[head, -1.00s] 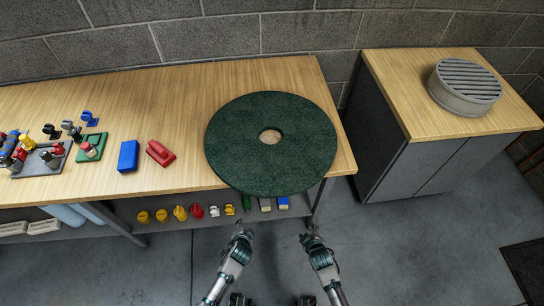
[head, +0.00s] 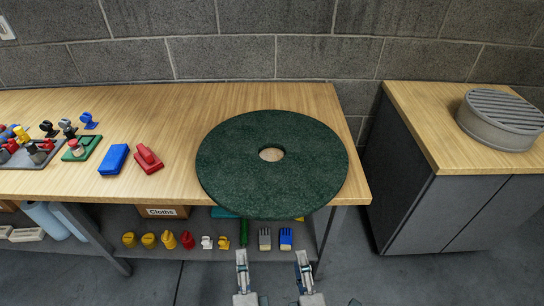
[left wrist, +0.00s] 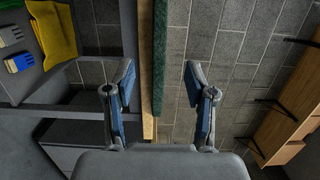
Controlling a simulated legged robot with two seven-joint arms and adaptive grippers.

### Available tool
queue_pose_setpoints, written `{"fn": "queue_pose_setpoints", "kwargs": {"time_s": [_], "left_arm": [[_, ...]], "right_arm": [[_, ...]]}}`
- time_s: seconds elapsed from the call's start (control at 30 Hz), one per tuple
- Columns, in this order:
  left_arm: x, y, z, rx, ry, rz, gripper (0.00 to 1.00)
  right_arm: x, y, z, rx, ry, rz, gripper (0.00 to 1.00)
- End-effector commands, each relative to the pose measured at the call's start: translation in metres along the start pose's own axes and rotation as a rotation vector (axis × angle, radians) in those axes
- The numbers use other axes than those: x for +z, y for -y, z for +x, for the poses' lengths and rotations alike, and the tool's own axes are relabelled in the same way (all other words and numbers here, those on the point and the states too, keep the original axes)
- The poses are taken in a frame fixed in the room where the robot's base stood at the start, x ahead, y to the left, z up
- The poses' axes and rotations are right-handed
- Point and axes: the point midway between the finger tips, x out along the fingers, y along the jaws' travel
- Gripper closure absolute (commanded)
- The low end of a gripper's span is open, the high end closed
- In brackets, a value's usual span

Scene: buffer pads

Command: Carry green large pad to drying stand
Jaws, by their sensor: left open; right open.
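The green large pad (head: 235,170) is a dark green disc with a round hole in its middle. It lies flat on the wooden table (head: 170,110), and its front edge reaches past the table's front edge. In the left wrist view the pad (left wrist: 159,55) shows edge-on as a green strip between the fingers. My left gripper (head: 242,257) is open and empty, just in front of the pad and apart from it. My right gripper (head: 303,257) is open and empty beside it. The round grey slatted stand (head: 500,120), likely the drying stand, is on the cabinet at the right.
A blue block (head: 113,159) and a red block (head: 148,159) lie left of the pad. A green base (head: 82,148) and a grey tray (head: 50,160) with small parts are further left. The lower shelf holds several small items and a Cloths box (head: 162,212). A floor gap separates table and cabinet (head: 450,215).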

Motion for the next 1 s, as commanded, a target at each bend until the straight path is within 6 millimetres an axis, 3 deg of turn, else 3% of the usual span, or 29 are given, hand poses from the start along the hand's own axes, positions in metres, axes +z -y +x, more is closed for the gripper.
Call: {"fn": "queue_pose_setpoints", "kwargs": {"time_s": [0.17, 0.8, 1.0], "left_arm": [[0.000, 0.000, 0.019, -0.002, 0.001, 0.003, 0.45], [0.001, 0.000, 0.142, 0.000, 0.002, 0.002, 0.45], [0.001, -0.001, 0.165, 0.001, 0.001, 0.000, 0.45]], "right_arm": [[0.000, 0.000, 0.019, 0.001, 0.001, 0.000, 0.45], [0.000, 0.000, 0.142, -0.001, 0.001, 0.003, 0.45], [0.000, 0.000, 0.165, 0.000, 0.001, 0.002, 0.45]]}}
